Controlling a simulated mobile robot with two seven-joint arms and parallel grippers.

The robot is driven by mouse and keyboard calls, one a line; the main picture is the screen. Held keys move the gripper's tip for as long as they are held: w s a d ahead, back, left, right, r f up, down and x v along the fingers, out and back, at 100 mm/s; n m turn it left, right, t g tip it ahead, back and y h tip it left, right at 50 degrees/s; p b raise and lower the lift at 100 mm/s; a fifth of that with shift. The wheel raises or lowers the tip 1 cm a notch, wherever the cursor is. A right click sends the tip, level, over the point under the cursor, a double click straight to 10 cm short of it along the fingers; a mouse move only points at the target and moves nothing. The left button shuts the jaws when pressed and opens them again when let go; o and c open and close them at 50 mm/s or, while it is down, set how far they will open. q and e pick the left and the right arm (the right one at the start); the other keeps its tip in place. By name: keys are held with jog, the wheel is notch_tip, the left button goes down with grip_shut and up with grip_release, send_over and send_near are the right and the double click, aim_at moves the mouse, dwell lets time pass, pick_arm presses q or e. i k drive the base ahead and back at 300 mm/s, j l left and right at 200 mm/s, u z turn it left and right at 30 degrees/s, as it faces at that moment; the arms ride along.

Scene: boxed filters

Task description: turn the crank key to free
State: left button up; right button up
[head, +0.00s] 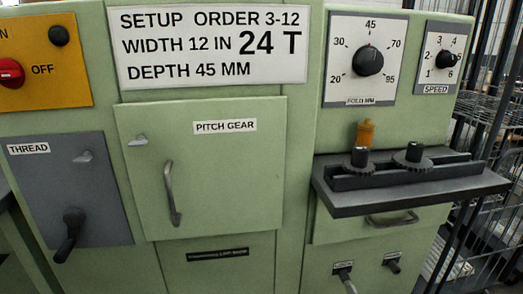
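A dark crank handle (69,237) sticks out of the grey panel labelled THREAD (103,193) at the left and points down. A small grey lever (347,280) on the lower right of the green machine points down, under a small label I cannot read clearly. A short dark key or knob (393,266) sits to its right, under another small label. I cannot tell which of these is the crank key, and no "free" marking is readable. Neither of my grippers is in view.
A green PITCH GEAR door (147,187) with a metal handle is shut in the middle. A dark shelf (430,187) carrying two gears juts out above the small lever. A wire rack (490,180) stands at the right. A red OFF switch (10,72) is at upper left.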

aim_at(87, 157)
jog(key=k+l, duration=0.1)
jog(key=k, duration=0.85)
